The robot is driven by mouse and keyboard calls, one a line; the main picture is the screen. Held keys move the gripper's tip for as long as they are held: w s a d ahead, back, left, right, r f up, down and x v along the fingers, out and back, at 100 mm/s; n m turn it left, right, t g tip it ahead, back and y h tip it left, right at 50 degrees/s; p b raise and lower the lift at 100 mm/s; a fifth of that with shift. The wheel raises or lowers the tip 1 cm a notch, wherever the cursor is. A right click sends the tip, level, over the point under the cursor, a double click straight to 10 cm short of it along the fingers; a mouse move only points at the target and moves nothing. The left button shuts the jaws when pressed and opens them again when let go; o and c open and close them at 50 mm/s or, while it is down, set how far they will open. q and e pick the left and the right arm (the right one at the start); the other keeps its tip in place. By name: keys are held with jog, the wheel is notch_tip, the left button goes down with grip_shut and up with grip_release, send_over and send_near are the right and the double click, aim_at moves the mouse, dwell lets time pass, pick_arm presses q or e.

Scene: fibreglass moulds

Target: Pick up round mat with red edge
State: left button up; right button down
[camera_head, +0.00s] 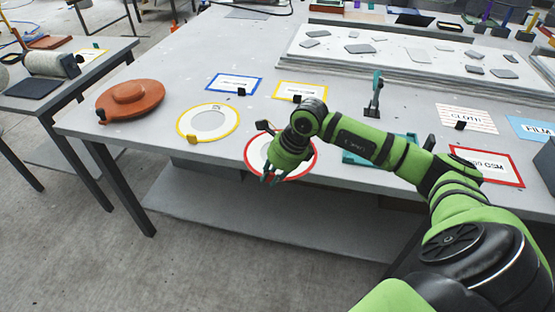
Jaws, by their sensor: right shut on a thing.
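The round mat with the red edge (311,166) is at the front edge of the grey table, left of centre. It is white inside a red ring, and my arm hides much of its middle. My right gripper (270,180) is over the mat's front left side and is shut on its edge. I cannot tell whether the mat is lifted off the table. My left gripper is not in view.
A round mat with a yellow edge (232,121) lies to the left, beside an orange round mould (130,99). Blue-edged (256,84) and yellow-edged (318,91) rectangular cards lie behind. A red-edged card (517,172) and a teal tray (352,157) are right.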

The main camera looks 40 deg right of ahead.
jog(key=shift+r, duration=0.1)
jog(key=shift+r, duration=0.25)
notch_tip(320, 180, up, 4)
jog(key=shift+s+d+f+b, duration=0.15)
jog(key=shift+f+b, duration=0.1)
jog(key=shift+b, duration=0.45)
jog(key=s+d+r+b, duration=0.5)
jog(key=s+r, duration=0.1)
jog(key=s, duration=0.4)
jog(key=shift+r, duration=0.4)
dwell(0.4)
